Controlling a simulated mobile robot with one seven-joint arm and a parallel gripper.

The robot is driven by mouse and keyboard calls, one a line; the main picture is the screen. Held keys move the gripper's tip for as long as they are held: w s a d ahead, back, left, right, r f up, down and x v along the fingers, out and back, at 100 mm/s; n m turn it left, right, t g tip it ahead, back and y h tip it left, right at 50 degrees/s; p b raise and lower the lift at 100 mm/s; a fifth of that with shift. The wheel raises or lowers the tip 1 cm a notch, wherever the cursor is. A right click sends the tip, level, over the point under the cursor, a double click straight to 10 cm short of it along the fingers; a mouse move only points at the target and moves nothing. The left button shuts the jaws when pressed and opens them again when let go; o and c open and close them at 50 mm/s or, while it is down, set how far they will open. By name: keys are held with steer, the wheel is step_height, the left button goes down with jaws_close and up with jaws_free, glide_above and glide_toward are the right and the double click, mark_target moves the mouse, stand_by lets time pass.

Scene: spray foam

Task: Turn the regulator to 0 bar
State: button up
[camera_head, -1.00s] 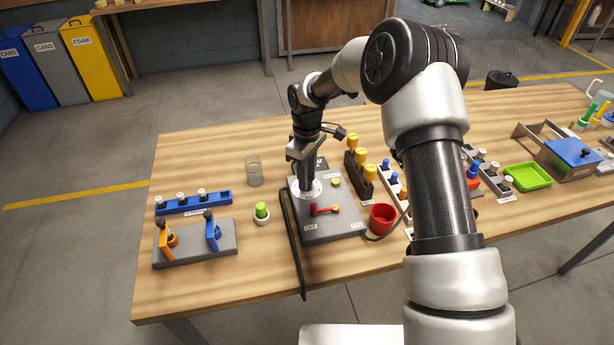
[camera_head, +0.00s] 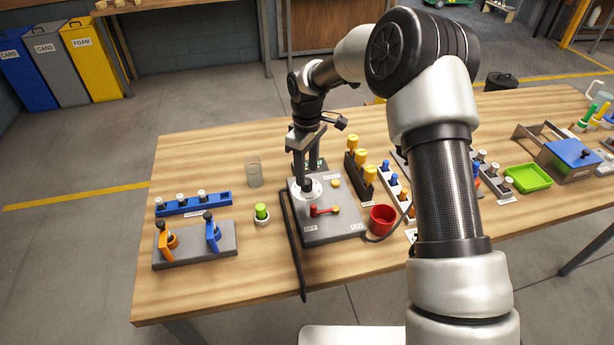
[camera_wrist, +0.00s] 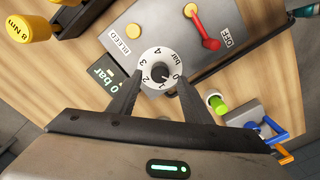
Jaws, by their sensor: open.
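The regulator is a white dial with a black centre knob (camera_wrist: 160,71), on a grey panel (camera_wrist: 125,35) in the wrist view. Its scale reads 0 to 4 bar, and the knob's mark seems to face the 0 side. A small dark display (camera_wrist: 107,83) beside it reads "0 bar".
The panel also has a red lever (camera_head: 325,210) by an OFF label and a yellow BLEED button (camera_wrist: 190,10). A red cup (camera_head: 383,218) stands right of it, a green-capped item (camera_head: 261,212) left, and yellow-capped pieces (camera_head: 362,168) behind right. A black hose runs along the panel's left side.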

mark_target(307, 181)
step_height(307, 181, up, 14)
stand_by(0.3)
steer(key=shift+r, duration=0.15)
